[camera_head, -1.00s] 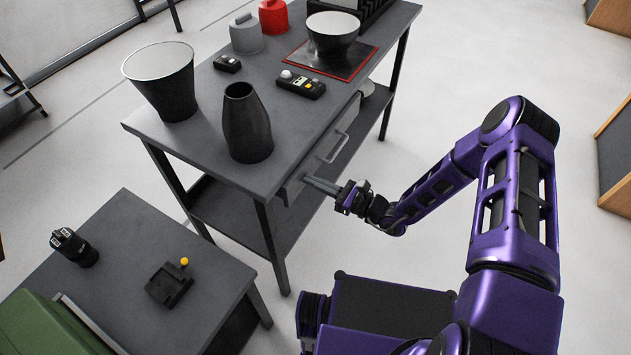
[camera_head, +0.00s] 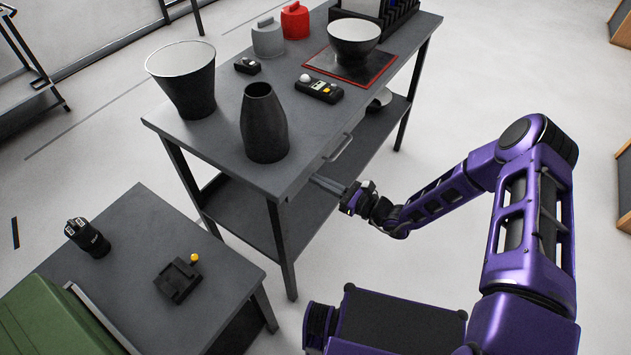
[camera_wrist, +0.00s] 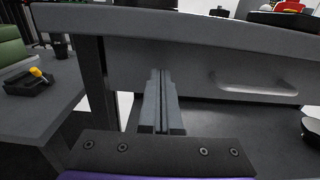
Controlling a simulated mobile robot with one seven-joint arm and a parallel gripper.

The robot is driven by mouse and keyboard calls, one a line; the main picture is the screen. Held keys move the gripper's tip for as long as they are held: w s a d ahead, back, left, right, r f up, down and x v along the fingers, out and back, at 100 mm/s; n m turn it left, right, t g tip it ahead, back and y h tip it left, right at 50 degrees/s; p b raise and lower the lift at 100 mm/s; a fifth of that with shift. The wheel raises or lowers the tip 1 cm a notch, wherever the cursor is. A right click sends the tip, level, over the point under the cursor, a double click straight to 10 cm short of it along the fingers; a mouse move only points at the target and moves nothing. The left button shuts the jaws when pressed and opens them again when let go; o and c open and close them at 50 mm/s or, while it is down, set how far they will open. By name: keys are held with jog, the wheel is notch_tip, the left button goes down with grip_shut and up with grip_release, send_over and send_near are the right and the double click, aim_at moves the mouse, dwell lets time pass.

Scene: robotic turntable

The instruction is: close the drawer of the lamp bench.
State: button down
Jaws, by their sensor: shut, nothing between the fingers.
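The lamp bench (camera_head: 222,135) is a long dark grey table with a lower shelf. Its grey drawer sits under the top on the side facing me. The drawer front (camera_wrist: 195,58) and its bar handle (camera_wrist: 250,88) show in the wrist view. In the head view the handle (camera_head: 340,148) shows just below the bench edge, and the drawer front looks about flush with that edge. My gripper (camera_head: 316,182) is shut and empty. In the wrist view its fingertips (camera_wrist: 160,73) point at the drawer front, left of the handle; they look to be touching it.
On the bench stand a dark vase (camera_head: 264,125), a bucket (camera_head: 185,85), a bowl (camera_head: 353,40) on a red-edged mat, and a small control box (camera_head: 319,90). A lower grey table (camera_head: 150,235) stands at the left. The floor at right is clear.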

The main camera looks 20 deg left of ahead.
jog(key=v, duration=1.2)
jog(key=shift+d, duration=0.1)
